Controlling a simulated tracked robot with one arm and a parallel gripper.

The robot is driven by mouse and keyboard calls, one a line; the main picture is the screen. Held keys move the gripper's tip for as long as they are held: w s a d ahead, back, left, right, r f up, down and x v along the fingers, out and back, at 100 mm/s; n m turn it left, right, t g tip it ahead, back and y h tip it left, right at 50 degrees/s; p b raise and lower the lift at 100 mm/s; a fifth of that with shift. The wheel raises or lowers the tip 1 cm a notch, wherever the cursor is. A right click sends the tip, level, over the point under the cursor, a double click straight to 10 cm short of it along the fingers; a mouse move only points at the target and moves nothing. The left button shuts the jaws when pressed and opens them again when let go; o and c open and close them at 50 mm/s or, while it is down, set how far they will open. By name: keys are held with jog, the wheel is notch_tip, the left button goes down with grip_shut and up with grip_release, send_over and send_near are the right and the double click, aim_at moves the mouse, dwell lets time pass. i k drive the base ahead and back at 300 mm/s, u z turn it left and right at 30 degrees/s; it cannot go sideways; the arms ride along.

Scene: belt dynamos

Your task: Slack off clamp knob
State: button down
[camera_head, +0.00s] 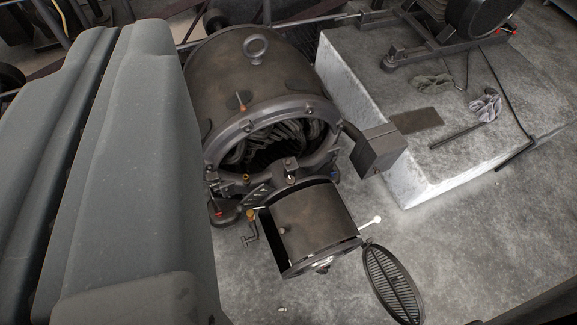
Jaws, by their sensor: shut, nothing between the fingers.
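A dark, barrel-shaped dynamo (195,75) stands centre-left, with windings showing inside its open end. A smaller cylinder (318,220) sticks out from its front. Several small fittings could be the clamp knob; I cannot tell which: a brass knob (247,178) on the front ring, a brass-topped crank-like handle (251,228) below it, and a rod with a pale ball end (376,220) at the cylinder's right. My gripper (110,32) fills the left side as two large grey fingers side by side. It is shut and empty, apart from these fittings, and hides the dynamo's left surroundings.
A pale concrete block (415,165) stands at the right, with grey rags (485,107), a dark plate (416,119) and a rod on it. A dark machine (480,18) is at the top right. An oval vented cover (390,285) is below the cylinder. Bare floor lies at the lower right.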

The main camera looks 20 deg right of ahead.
aim_at(290, 179)
jog(key=u, duration=0.05)
jog(key=k, duration=1.6)
jog(key=z, duration=0.05)
jog(key=i, duration=0.95)
jog(key=u, duration=0.3)
jog(key=i, duration=1.85)
jog(key=z, duration=0.2)
